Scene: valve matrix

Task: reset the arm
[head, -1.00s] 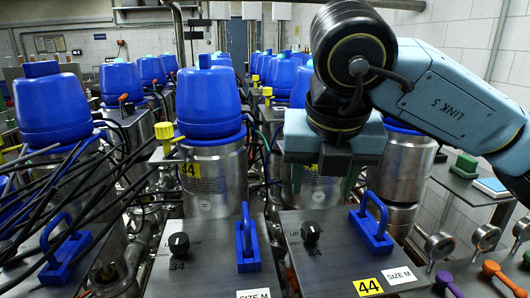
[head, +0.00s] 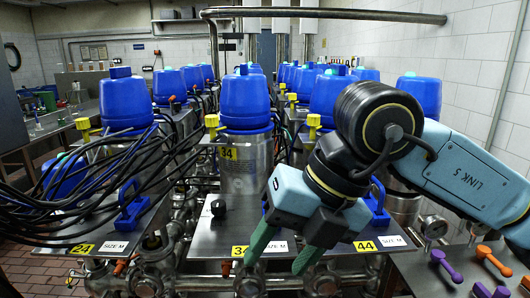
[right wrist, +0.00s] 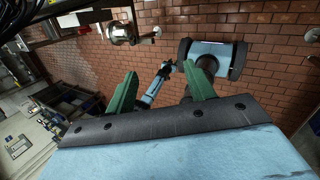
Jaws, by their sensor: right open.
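My right arm comes in from the right in the head view, elbow bent. Its gripper (head: 283,256) hangs down and to the left, with its two green fingers spread apart and nothing between them. It shows in front of the panels marked 34 (head: 210,240) and 44 (head: 390,238) and hides parts of both. In the right wrist view the open fingers (right wrist: 160,84) point out over the brick floor (right wrist: 270,98). My left gripper does not show in the head view.
Blue-capped steel valves (head: 245,100) stand in rows behind the panels. Black cables (head: 60,205) spread at the left. Pipes and a flange (head: 157,275) lie below the panels. A right-hand bench (head: 425,280) carries purple and orange handles. Brick floor is open at the lower left.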

